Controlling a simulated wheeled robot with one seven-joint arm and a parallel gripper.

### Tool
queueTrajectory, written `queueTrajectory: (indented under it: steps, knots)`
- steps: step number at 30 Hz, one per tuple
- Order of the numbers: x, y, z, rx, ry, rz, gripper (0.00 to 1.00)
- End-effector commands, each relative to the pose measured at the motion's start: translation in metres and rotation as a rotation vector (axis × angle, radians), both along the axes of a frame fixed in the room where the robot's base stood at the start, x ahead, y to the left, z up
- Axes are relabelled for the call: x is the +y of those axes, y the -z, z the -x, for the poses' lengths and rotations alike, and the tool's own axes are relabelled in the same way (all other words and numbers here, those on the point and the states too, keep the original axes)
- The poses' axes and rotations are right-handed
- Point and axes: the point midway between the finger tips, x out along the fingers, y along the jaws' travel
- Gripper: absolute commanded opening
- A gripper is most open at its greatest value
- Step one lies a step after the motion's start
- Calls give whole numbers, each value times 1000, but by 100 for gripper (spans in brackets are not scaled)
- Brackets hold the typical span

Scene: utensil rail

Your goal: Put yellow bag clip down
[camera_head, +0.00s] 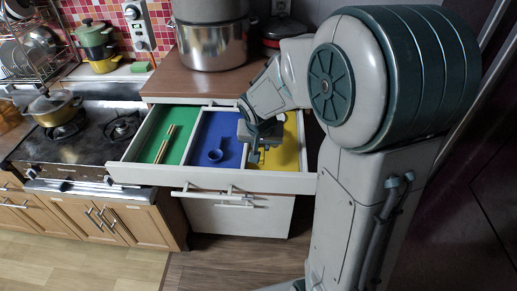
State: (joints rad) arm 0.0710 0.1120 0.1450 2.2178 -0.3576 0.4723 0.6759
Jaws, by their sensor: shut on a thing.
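My gripper (257,152) reaches down into the right, yellow-lined compartment (284,153) of the open drawer, at its left side near the blue compartment. It is shut on the yellow bag clip, which is too small and too close in colour to the yellow lining to make out clearly. I cannot tell whether the clip touches the compartment floor. My arm hides part of the drawer's right side.
The drawer's blue compartment (229,135) holds a small blue cup-like thing (215,155). The green compartment (183,145) holds wooden sticks (165,144). A large steel pot (212,46) stands on the counter behind. A stove (75,140) is at left.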

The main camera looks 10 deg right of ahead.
Motion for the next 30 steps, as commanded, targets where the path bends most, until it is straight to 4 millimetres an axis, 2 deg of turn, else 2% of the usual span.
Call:
queueTrajectory:
  steps: [4, 9, 12, 25, 26, 27, 28, 30]
  knots:
    - [2, 7, -4, 1, -1, 1, 0]
    - [2, 33, -4, 3, -2, 1, 0]
    - [2, 42, -4, 2, -1, 0, 0]
    - [2, 48, -4, -1, 0, 0, 0]
    - [2, 46, -4, -1, 0, 0, 26]
    - [2, 46, -4, -1, 0, 0, 38]
    - [2, 46, -4, -1, 0, 0, 43]
    - [2, 46, -4, 0, 0, 0, 43]
